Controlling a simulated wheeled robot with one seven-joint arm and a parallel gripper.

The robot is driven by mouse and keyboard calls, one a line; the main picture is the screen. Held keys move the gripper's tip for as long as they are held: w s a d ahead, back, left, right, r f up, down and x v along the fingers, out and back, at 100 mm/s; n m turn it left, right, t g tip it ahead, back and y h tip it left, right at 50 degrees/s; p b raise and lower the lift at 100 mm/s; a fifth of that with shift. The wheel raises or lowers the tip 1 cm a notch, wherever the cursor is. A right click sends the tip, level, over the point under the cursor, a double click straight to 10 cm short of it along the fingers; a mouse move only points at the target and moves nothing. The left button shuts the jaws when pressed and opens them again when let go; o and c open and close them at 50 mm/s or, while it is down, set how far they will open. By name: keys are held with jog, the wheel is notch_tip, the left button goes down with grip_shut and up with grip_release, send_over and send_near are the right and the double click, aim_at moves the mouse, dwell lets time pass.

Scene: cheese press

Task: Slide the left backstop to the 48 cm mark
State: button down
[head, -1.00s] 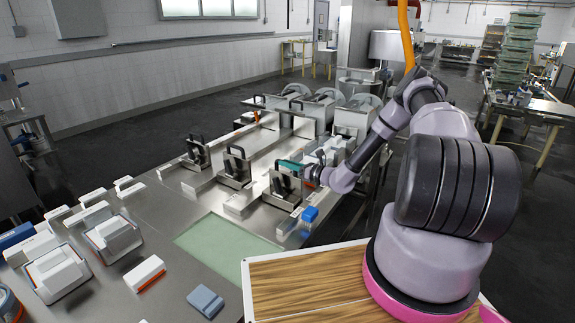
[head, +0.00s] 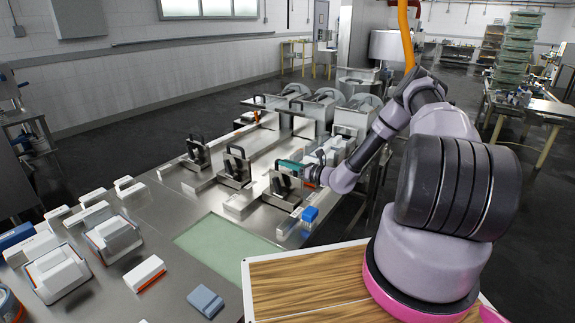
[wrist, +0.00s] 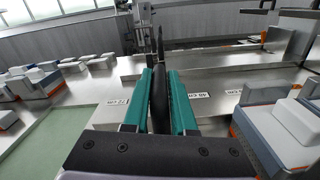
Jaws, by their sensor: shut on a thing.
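Three metal backstops with upright black handles stand on the steel table in the head view: one at the left (head: 197,153), one in the middle (head: 236,168) and one at the right (head: 284,187). My gripper (head: 283,163) is at the top of the right-hand one. In the wrist view its teal fingers (wrist: 160,98) are shut on a black upright handle (wrist: 160,60) that stands between them. A white label (wrist: 197,96) lies on the steel right of the fingers, and another (wrist: 117,101) lies left of them. Their print is too small to read surely. The backstop's base is mostly hidden by my gripper.
A blue block (head: 310,214) sits near the right-hand backstop. Several white and grey blocks stand at the left, including one with an orange base (head: 146,273). A pale green panel (head: 225,245) is bare. Steel press units (head: 318,108) stand at the back.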

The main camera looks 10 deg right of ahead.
jog(key=shift+d, duration=0.1)
jog(key=w+d, duration=0.8)
jog(key=shift+w+d, duration=0.15)
jog(key=shift+w, duration=0.05)
jog(key=c, duration=0.8)
grip_release()
jog(key=shift+o, duration=0.2)
jog(key=v, duration=1)
jog(key=shift+s+d, duration=0.25)
jog(key=shift+s, duration=0.05)
